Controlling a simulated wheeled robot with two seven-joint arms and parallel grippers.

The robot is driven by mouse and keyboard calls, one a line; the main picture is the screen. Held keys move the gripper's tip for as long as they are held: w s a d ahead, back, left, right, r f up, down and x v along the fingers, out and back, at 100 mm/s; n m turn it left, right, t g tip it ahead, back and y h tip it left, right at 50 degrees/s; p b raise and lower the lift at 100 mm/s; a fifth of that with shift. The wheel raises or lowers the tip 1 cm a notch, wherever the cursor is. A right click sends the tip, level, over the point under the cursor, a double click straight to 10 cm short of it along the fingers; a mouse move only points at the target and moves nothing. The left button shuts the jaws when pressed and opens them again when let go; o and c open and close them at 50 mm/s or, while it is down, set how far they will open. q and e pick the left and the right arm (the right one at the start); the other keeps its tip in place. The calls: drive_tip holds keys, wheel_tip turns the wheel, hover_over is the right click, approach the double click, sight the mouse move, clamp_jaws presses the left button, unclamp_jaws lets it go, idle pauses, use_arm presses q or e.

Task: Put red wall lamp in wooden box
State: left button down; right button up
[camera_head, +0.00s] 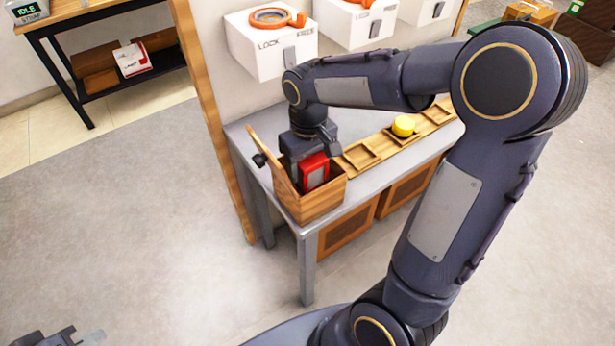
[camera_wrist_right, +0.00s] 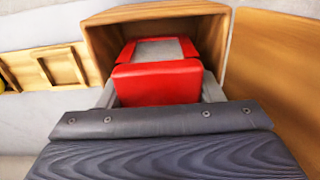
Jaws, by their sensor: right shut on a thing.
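The red wall lamp (camera_head: 316,167) has a grey face panel and is between the fingers of my right gripper (camera_head: 313,156). It is at the open top of the wooden box (camera_head: 315,206), its lower part hidden behind the box's near wall. In the right wrist view, the red lamp (camera_wrist_right: 157,82) is between the two grey fingers of my right gripper (camera_wrist_right: 160,92), within the mouth of the wooden box (camera_wrist_right: 160,14). Whether it touches the box floor is hidden. Only part of my left gripper (camera_head: 70,338) shows at the bottom left, away from the table.
The box stands at the near left end of a grey table (camera_head: 280,232), its wooden lid (camera_head: 272,160) raised. Wooden trays (camera_head: 360,155) line the table; one holds a yellow round thing (camera_head: 403,126). White wall boxes (camera_head: 270,50) hang behind. The floor at left is clear.

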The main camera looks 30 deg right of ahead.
drive_tip(key=shift+f, duration=2)
drive_tip(key=shift+f+b, duration=0.1)
drive_tip(key=shift+b, duration=0.2)
drive_tip(key=o, duration=0.9)
drive_tip(key=shift+c, duration=0.2)
